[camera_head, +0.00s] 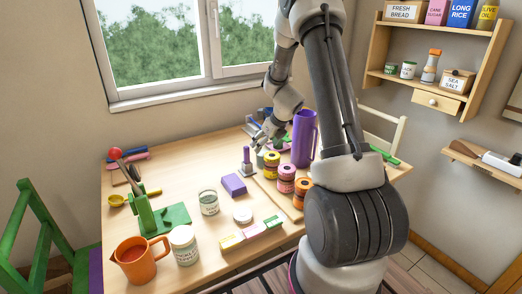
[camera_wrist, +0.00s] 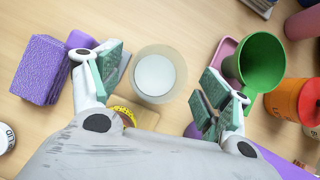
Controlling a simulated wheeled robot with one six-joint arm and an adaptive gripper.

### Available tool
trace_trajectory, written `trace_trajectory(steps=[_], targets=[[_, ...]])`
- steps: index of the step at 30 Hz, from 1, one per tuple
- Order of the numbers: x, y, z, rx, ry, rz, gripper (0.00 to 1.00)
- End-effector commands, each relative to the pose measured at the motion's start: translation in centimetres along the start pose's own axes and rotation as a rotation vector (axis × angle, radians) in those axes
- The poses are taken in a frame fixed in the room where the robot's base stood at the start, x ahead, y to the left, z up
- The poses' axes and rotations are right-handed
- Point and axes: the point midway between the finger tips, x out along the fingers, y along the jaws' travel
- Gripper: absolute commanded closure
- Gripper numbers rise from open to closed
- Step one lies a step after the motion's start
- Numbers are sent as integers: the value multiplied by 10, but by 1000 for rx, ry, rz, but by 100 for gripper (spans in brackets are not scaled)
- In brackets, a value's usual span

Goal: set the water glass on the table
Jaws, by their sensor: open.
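The water glass (camera_wrist: 155,75) shows from above in the wrist view, a clear round rim around a pale white disc. It appears to stand upright on the wooden table (camera_wrist: 185,22). My gripper (camera_wrist: 163,80) is open, with one green-padded finger on each side of the glass. The left pad is very close to the glass wall; I cannot tell if it touches. A narrow gap shows on the right. In the head view my gripper (camera_head: 262,140) is low over the back of the table (camera_head: 165,185), and I cannot make out the glass there.
A purple sponge (camera_wrist: 40,70) lies left. An orange jug (camera_head: 137,262) is at the front left.

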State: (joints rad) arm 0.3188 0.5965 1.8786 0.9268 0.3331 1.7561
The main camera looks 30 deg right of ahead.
Motion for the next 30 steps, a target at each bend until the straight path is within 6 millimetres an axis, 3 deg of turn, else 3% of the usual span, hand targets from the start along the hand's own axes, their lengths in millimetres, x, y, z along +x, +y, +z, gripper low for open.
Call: trace_trajectory(steps=[3, 10, 14, 18, 22, 26, 30], targets=[[-27, 0, 1, 0, -2, -1, 22], [-57, 1, 0, -4, 0, 0, 22], [-81, 13, 6, -125, -6, 12, 22], [-144, 55, 14, -540, -19, 48, 22], [-217, 104, 0, -1084, -21, 86, 22], [-281, 143, -33, -1625, -10, 113, 22], [-336, 170, -84, -2175, 26, 144, 22]])
